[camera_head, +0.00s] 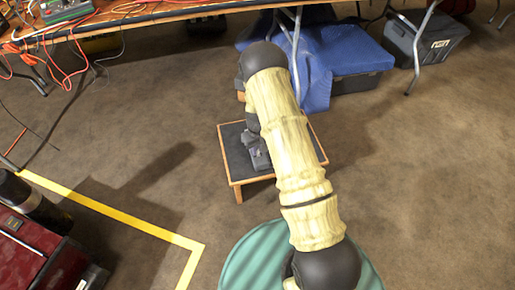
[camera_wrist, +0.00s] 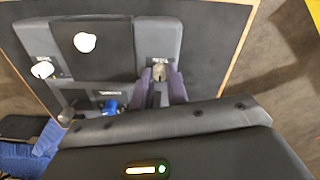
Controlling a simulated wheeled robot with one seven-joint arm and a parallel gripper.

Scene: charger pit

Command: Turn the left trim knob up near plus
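In the wrist view a dark grey charger panel (camera_wrist: 110,62) lies on a black-topped stand. A small pale metallic knob (camera_wrist: 159,72) sits at the end of its right section, with a tiny label beside it. The two dark purple fingers of my gripper (camera_wrist: 160,77) reach to either side of this knob. They stand apart by about its width; whether they touch it is unclear. The knob's pointer and plus mark are too small to read, and which knob is the left trim knob does not show clearly.
The wrist view also shows two white knobs (camera_wrist: 84,42), a blue knob (camera_wrist: 109,106) and a dark knob (camera_wrist: 68,114). The low wood-edged stand (camera_head: 235,178) is near a blue cloth (camera_head: 312,75). A workbench (camera_head: 140,18) stands behind; floor right is open.

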